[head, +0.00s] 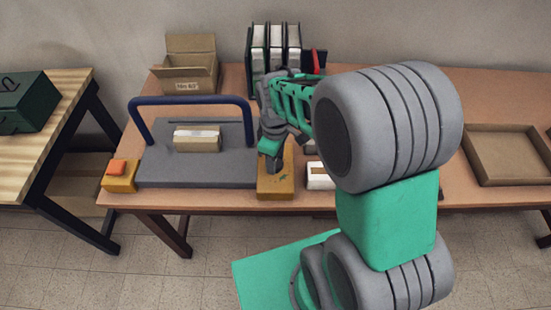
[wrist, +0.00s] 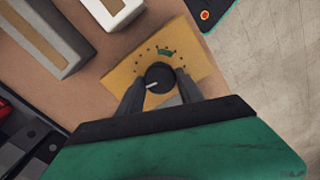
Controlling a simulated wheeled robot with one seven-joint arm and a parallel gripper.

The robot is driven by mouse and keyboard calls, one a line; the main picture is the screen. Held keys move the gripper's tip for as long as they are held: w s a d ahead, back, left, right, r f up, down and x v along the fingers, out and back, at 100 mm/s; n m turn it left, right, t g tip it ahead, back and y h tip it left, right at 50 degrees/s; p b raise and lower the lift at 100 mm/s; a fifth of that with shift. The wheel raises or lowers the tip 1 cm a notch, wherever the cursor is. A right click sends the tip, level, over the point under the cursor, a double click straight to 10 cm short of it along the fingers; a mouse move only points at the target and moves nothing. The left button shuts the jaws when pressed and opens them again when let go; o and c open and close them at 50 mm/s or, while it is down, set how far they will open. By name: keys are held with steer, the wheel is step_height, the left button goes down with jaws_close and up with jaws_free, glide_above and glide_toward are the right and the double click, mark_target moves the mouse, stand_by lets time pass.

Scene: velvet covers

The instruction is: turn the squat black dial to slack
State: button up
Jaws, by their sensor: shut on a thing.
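The squat black dial (wrist: 160,76) sits on the face of a yellow box (wrist: 122,75), which also shows at the table's front edge in the head view (head: 267,186). A ring of dark marks and a green patch (wrist: 166,52) surround the dial. The dial's white pointer line points left and slightly down in the wrist view, away from the green patch above the dial. My gripper (wrist: 160,90) is shut on the dial, one finger on each side. In the head view, my gripper (head: 271,155) hides most of the dial. No readable label shows.
Left of the yellow box lies a grey slab (head: 160,171) with a blue bar handle (head: 190,100) and a small carton (head: 197,143). A white block (head: 318,177) stands close on the right. Binders (head: 275,50) stand behind; a tray (head: 500,182) lies far right.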

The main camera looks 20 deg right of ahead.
steer(key=shift+n, duration=1.1)
steer(key=o, duration=1.4)
step_height(320, 180, up, 8)
steer(key=shift+f+b, duration=0.1)
steer(key=shift+b, duration=0.35)
